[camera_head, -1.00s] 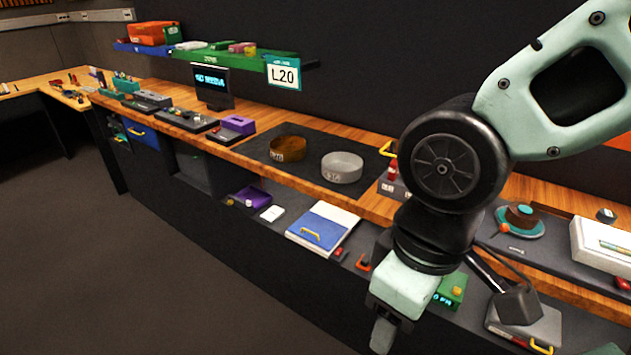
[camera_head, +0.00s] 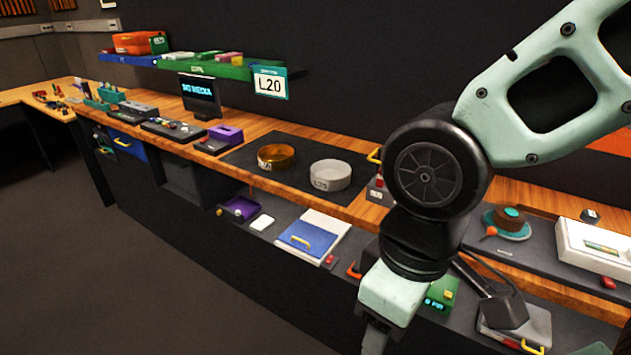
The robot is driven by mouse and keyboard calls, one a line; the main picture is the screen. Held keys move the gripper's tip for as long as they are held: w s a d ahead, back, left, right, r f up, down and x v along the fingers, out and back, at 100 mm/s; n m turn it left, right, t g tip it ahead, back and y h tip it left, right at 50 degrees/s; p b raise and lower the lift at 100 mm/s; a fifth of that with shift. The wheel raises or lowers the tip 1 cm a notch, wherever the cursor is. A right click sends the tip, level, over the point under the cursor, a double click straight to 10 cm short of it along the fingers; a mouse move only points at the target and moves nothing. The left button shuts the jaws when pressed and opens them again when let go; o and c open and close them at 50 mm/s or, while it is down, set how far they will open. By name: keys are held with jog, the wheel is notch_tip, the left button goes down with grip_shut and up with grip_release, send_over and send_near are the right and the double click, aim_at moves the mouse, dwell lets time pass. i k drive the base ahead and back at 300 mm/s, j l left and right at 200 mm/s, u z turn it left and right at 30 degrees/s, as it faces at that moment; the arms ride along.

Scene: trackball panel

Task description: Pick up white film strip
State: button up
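I cannot make out a film strip for certain. A small white flat item (camera_head: 262,222) lies on the lower ledge, between a purple tray and a blue and white box. A white tray (camera_head: 575,258) at the right edge holds a thin greenish rod-like piece (camera_head: 601,248). My gripper (camera_head: 375,340) points down at the bottom of the picture, in front of the bench. Its tip is cut off by the lower edge, so its opening is hidden. No object shows in it.
The long wooden counter (camera_head: 268,186) carries an amber bowl (camera_head: 276,157), a grey bowl (camera_head: 331,175) and a small screen (camera_head: 200,97). A blue and white box (camera_head: 308,239) sits on the lower ledge. Floor (camera_head: 130,290) at left is clear.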

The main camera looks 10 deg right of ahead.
aim_at(624, 256)
jog(key=i+j, duration=0.55)
jog(key=j, duration=0.3)
jog(key=z, duration=2.1)
jog(key=i+z, duration=0.1)
jog(key=i+l, duration=0.2)
jog(key=i, duration=0.2)
jog(key=i+l+u, duration=0.1)
jog(key=i+l, duration=0.15)
jog(key=i, duration=0.1)
